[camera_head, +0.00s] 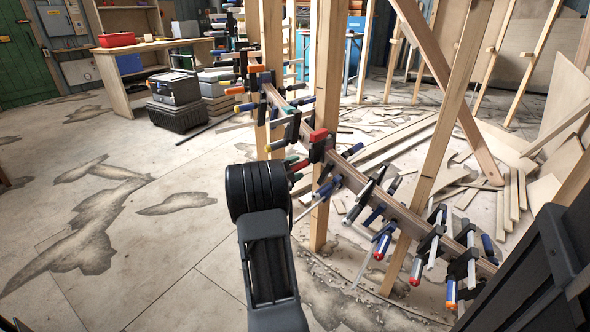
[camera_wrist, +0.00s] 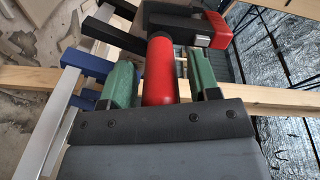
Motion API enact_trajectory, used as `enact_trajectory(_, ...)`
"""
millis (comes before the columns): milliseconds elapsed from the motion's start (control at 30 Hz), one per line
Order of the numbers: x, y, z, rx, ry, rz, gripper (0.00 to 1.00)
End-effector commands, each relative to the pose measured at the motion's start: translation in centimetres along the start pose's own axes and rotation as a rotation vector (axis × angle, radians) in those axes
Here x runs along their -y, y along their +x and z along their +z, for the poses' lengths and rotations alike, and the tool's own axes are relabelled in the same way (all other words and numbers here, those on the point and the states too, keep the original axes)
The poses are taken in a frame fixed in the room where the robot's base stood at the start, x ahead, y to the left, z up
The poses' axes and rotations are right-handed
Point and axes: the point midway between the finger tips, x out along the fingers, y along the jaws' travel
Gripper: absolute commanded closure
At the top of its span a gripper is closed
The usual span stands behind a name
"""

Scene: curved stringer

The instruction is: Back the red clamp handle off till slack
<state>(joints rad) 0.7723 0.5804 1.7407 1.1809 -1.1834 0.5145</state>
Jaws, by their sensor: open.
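The red clamp handle (camera_wrist: 160,75) stands between the two green fingers of my gripper (camera_wrist: 162,85) in the wrist view. The fingers are open, with a narrow gap on each side of the handle. The handle's near end is hidden behind the gripper body. The clamp's black bar and red-capped head (camera_wrist: 216,30) show above it. In the head view, the red clamp (camera_head: 319,136) sits on the curved stringer (camera_head: 345,170) beside a wooden post.
Several other clamps with blue, orange and red handles line the stringer on both sides. A blue clamp (camera_wrist: 85,65) is close left of my gripper in the wrist view. Wooden posts (camera_head: 326,120) stand nearby. Loose boards (camera_head: 400,140) lie behind. The floor at left is open.

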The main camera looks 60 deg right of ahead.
Motion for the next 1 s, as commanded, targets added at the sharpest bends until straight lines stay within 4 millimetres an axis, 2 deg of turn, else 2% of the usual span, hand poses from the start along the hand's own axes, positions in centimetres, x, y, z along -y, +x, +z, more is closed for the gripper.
enact_trajectory(100,-0.01,-0.01,0.00,0.000,0.000,0.000,0.46)
enact_trajectory(600,-0.02,-0.03,0.00,0.000,0.000,0.000,0.93)
enact_trajectory(833,0.11,-0.03,-0.04,0.000,-0.027,0.001,0.93)
enact_trajectory(1000,0.31,-0.03,-0.11,0.000,-0.110,0.001,0.93)
